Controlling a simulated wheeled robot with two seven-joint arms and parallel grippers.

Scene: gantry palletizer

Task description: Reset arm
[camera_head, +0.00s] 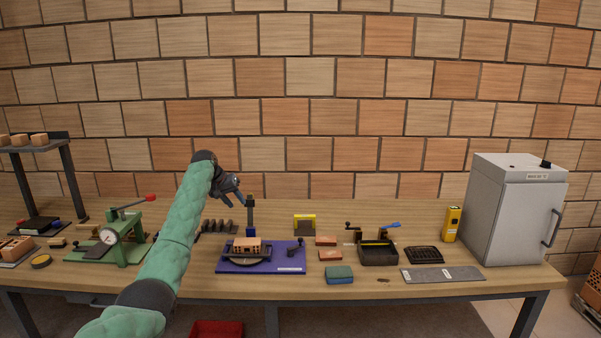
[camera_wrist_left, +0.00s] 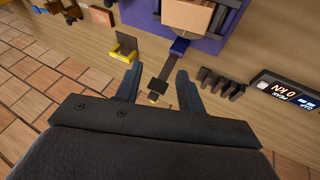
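My left arm comes in from the left in the head view, raised above the bench. My left gripper (camera_head: 236,194) is near the top of the dark post (camera_head: 250,214) behind the blue base plate (camera_head: 228,265). In the left wrist view the two fingers (camera_wrist_left: 157,86) are apart with nothing held between them. The post (camera_wrist_left: 165,72) shows in the gap between the fingers, apart from both. My right gripper is not in view.
A green press (camera_head: 122,238) stands left of my arm. The wall behind is bare.

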